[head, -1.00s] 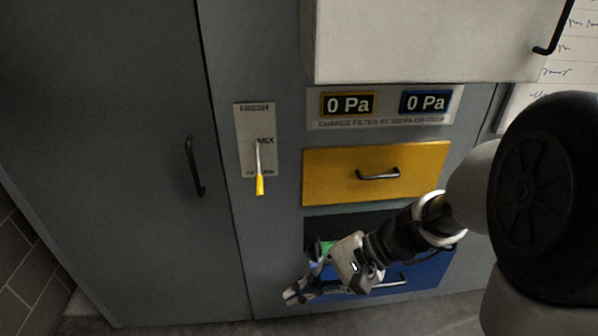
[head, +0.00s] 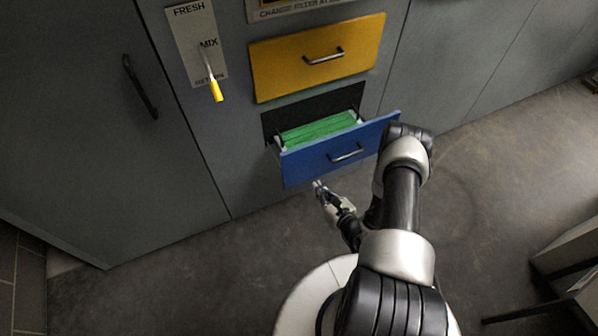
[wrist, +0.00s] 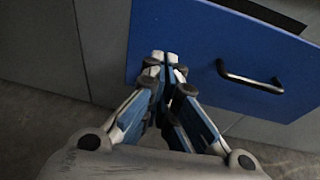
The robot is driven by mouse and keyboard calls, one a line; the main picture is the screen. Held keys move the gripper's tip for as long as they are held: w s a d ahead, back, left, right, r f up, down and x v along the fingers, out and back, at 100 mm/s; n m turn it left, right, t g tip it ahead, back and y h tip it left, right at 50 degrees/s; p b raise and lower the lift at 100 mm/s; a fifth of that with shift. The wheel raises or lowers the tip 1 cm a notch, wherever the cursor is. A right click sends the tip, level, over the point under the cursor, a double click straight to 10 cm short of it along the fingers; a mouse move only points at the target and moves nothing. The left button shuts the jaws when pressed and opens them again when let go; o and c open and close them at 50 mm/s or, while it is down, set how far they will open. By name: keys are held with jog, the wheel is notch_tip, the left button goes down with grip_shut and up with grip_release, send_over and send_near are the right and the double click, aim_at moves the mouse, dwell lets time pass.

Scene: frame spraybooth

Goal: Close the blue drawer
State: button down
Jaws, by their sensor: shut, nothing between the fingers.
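The blue drawer (head: 320,159) is pulled out below the yellow drawer, with a green item (head: 316,131) inside it. Its front also fills much of the wrist view (wrist: 200,40), with a black bar handle (wrist: 250,80) on it. My gripper (head: 318,184) is shut and empty, near the lower left part of the blue front in the head view. In the wrist view, my gripper's fingertips (wrist: 161,57) overlap the front to the left of the handle. I cannot tell whether they touch it.
The yellow drawer (head: 318,57) above is shut. A lever with a yellow tip (head: 215,91) hangs on a FRESH/MIX panel to the left. A tall grey cabinet door (head: 80,120) stands at the left. The floor (head: 180,275) in front is mostly clear.

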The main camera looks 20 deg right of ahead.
notch_tip(320, 180, down, 2)
jog(key=s+h, duration=0.1)
jog(key=s, duration=0.1)
jog(key=b, duration=0.4)
send_near(301, 166)
jog(key=shift+m, duration=0.4)
jog(key=x, duration=0.5)
jog(key=shift+w+f, duration=0.25)
jog(key=shift+w, duration=0.25)
